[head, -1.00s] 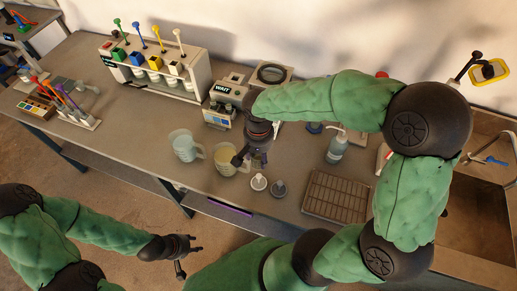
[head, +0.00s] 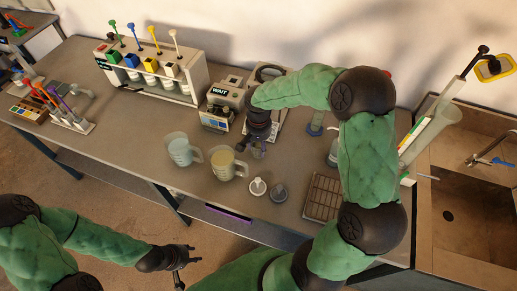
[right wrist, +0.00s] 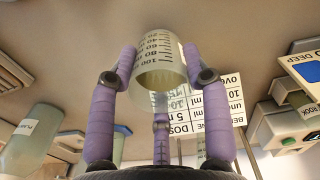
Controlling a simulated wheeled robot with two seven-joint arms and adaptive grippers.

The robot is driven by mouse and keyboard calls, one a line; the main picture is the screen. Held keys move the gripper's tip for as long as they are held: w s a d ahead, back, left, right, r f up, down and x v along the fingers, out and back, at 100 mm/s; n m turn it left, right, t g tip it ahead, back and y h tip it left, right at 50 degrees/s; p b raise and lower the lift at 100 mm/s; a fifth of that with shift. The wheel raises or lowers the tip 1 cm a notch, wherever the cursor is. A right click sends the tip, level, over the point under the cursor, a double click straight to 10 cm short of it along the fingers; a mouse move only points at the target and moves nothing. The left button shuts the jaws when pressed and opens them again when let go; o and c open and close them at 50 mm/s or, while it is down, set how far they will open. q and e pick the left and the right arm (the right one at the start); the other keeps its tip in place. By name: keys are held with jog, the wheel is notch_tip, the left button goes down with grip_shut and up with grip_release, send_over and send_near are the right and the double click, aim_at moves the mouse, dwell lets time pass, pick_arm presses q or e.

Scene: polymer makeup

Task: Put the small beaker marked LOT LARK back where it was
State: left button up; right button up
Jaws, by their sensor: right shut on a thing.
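My right gripper (head: 258,150) is shut on a small clear beaker (right wrist: 158,62) and holds it to the right of the cream-filled jug. In the right wrist view the purple fingers (right wrist: 160,75) press the beaker from both sides. Its printed scale faces the camera; no LOT LARK mark can be read. In the head view the beaker is small and partly hidden by the gripper. My left gripper (head: 184,264) is empty, in front of the bench, with its fingers apart.
A clear jug (head: 182,150) and a cream-filled jug (head: 226,164) stand left of the right gripper. A WAIT device (head: 221,105) is behind. White (head: 258,188) and grey (head: 279,192) lids lie in front, with a slotted tray (head: 321,195) to the right.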

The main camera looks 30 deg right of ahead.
jog(key=shift+f, duration=0.8)
jog(key=shift+f, duration=0.2)
jog(key=o, duration=1.2)
jog(key=shift+r, duration=0.15)
jog(key=shift+r, duration=0.3)
notch_tip(320, 180, up, 12)
jog(key=p, duration=0.3)
jog(key=shift+f, duration=0.2)
